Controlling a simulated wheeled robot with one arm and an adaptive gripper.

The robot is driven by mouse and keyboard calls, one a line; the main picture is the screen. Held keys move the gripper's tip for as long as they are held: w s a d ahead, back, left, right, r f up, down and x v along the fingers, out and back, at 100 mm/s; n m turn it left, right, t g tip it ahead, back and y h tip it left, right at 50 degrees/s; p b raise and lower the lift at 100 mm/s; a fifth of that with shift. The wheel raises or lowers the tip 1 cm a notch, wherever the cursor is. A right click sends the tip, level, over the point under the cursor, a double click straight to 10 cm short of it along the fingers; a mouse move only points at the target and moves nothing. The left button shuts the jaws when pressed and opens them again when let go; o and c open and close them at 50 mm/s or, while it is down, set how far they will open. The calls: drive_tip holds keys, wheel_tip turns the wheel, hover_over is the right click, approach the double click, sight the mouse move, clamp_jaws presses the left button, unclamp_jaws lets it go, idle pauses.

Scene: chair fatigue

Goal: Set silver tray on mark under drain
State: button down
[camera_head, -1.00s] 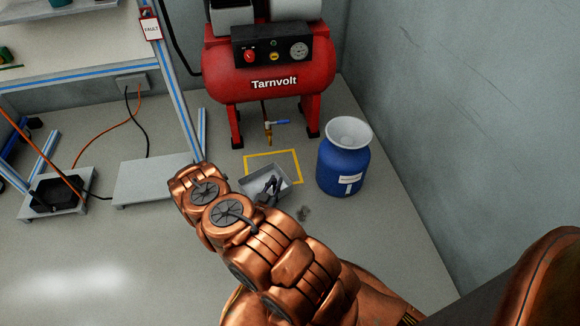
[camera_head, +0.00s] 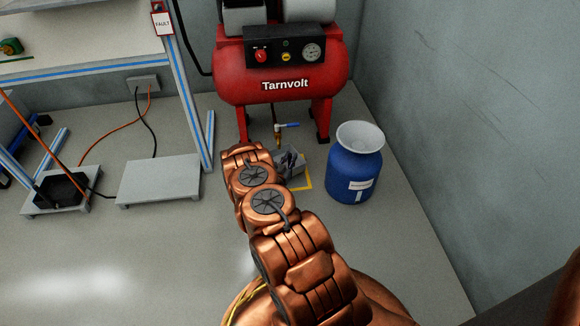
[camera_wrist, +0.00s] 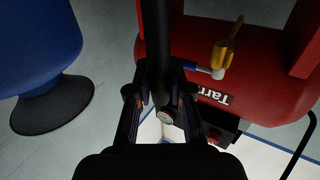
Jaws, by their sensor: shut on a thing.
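The silver tray (camera_head: 297,170) is in the head view under the drain valve (camera_head: 278,134), partly hidden by my arm. It overlaps the yellow floor mark (camera_head: 309,172), whose right and near edges show beside it; the rest of the mark is hidden. I cannot tell whether the tray touches the floor. My dark gripper (camera_head: 287,158) is shut on the tray. In the wrist view my gripper (camera_wrist: 160,97) has a dark upright shape between its fingers, and the brass drain valve (camera_wrist: 227,52) shows to the right.
A red Tarnvolt compressor (camera_head: 282,72) stands behind the mark. A blue drum (camera_head: 353,170) with a white funnel top is close on the right. A grey platform (camera_head: 158,180) and a bench leg (camera_head: 190,100) are on the left. The near-left floor is clear.

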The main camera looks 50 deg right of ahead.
drive_tip(key=shift+f+b, duration=1)
drive_tip(key=shift+f, duration=0.8)
drive_tip(key=c, duration=1.1)
unclamp_jaws()
drive_tip(key=shift+o, duration=0.2)
